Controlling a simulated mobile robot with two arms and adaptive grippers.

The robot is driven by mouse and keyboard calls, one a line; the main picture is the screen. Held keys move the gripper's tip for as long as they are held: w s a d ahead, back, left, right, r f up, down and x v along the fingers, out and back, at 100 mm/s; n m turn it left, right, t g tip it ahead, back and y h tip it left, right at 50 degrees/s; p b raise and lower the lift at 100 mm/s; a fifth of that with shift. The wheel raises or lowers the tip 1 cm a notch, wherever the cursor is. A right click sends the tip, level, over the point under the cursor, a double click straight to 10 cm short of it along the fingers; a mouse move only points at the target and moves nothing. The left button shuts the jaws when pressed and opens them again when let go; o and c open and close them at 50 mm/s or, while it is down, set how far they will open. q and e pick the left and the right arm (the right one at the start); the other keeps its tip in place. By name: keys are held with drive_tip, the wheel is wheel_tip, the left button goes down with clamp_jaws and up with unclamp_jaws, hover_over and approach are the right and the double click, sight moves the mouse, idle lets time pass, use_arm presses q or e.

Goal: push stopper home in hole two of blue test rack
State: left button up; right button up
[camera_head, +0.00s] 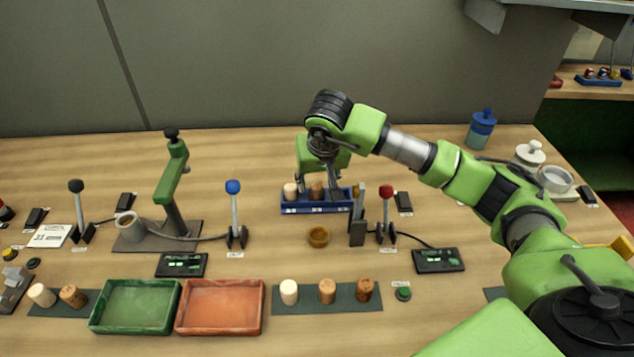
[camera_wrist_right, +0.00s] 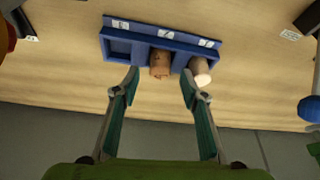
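The blue test rack (camera_head: 315,209) stands near the back of the table, and it also shows in the right wrist view (camera_wrist_right: 117,47). A pale stopper (camera_head: 290,190) stands at the rack's left end, and it appears on the right in the wrist view (camera_wrist_right: 200,72). A brown cork stopper (camera_head: 316,189) stands in the middle hole and shows in the wrist view (camera_wrist_right: 160,63); its depth is unclear. My right gripper (camera_head: 328,180) is above the rack. In the wrist view its fingers (camera_wrist_right: 160,80) are apart, with nothing held between them. My left gripper is out of view.
A red-knobbed lever (camera_head: 386,208) and a grey post (camera_head: 357,222) stand close right of the rack. An amber dish (camera_head: 319,237) sits in front. A blue-knobbed lever (camera_head: 233,205) is to the left. Several loose stoppers stand on a dark mat (camera_head: 308,298) nearer me.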

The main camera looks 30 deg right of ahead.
drive_tip(key=v, duration=1.1)
drive_tip(key=shift+s+f, duration=0.1)
